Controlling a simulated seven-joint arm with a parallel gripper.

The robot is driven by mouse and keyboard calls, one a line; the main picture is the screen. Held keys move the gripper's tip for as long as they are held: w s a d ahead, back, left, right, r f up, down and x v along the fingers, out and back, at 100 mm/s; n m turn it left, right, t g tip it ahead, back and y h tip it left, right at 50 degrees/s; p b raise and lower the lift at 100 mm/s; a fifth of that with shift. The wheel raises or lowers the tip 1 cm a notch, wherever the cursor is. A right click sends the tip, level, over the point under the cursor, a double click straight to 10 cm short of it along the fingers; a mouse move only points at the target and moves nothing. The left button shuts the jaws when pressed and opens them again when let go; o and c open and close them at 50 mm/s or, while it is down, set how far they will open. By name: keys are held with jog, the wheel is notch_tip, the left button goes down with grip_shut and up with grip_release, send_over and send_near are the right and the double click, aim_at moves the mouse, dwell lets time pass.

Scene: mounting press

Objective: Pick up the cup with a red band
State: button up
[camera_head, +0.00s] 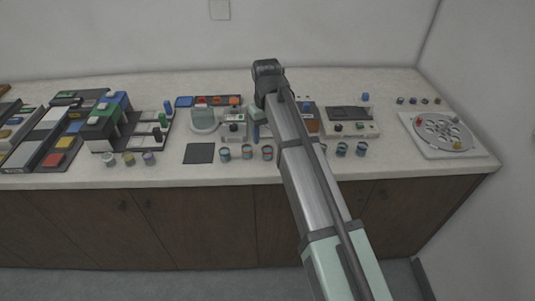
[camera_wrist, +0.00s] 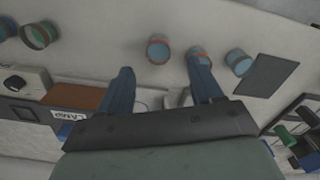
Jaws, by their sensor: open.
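My gripper (camera_wrist: 161,80) is open and empty, its two blue-grey fingers apart. In the head view my gripper (camera_head: 255,128) hangs above the counter, behind the front row of cups. A cup with a reddish-orange rim (camera_wrist: 158,50) shows beyond the gap between the fingertips. A second cup with a red band (camera_wrist: 200,52) is partly hidden by the right-hand finger. In the head view these two appear as the right cup (camera_head: 267,153) and the middle cup (camera_head: 247,153) of the row. I cannot tell for sure which is meant. A bluish cup (camera_wrist: 238,62) stands beside them.
A dark mat (camera_head: 199,153) lies left of the row. More cups (camera_head: 342,149) stand right of my arm. Machines with buttons (camera_head: 350,128) stand behind, and a round plate fixture (camera_head: 444,133) is at the right. The counter's front strip is partly clear.

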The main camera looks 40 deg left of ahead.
aim_at(268, 150)
jog(key=shift+d+f, duration=0.15)
jog(key=shift+f, duration=3.55)
jog(key=c, duration=1.1)
